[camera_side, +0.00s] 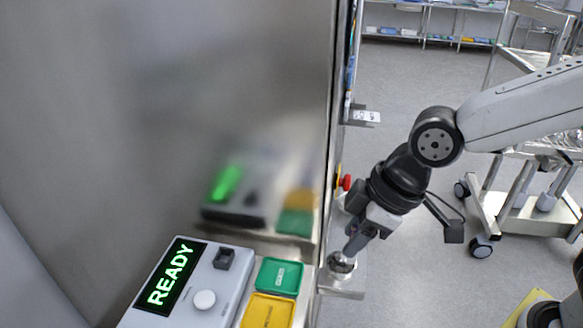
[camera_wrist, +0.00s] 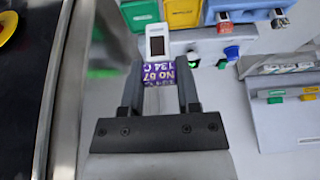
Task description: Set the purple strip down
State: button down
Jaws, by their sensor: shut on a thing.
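The purple strip (camera_wrist: 158,75) with white printed characters shows between the fingers of my gripper (camera_wrist: 158,64) in the wrist view. My gripper is shut on it. In the side view my gripper (camera_side: 346,252) points down at the steel ledge beside the large steel panel, close to a round shiny metal piece (camera_side: 341,263). I cannot tell whether it touches that piece. The strip cannot be made out in the side view. A white piece with a dark window (camera_wrist: 157,36) lies just beyond the strip in the wrist view.
A grey box with a lit READY display (camera_side: 171,276) stands at the panel's foot, beside a green tray (camera_side: 279,276) and a yellow tray (camera_side: 267,311). A red button (camera_side: 346,182) is near my wrist. A wheeled cart (camera_side: 520,205) stands right; open floor lies between.

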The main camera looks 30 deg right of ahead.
jog(key=shift+s+d+f, duration=0.25)
jog(key=shift+s+d, duration=0.1)
jog(key=shift+d, duration=0.05)
send_over(280, 276)
jog(key=shift+s+d+f, duration=0.1)
jog(key=shift+s+f, duration=0.05)
jog(key=shift+f, duration=2.2)
jog(key=shift+s+d+f, duration=0.1)
jog(key=shift+s+f, duration=0.05)
jog(key=shift+f, duration=2.15)
jog(key=shift+w+a+f, duration=0.2)
jog(key=shift+w+f, duration=0.05)
jog(key=shift+f, duration=1.55)
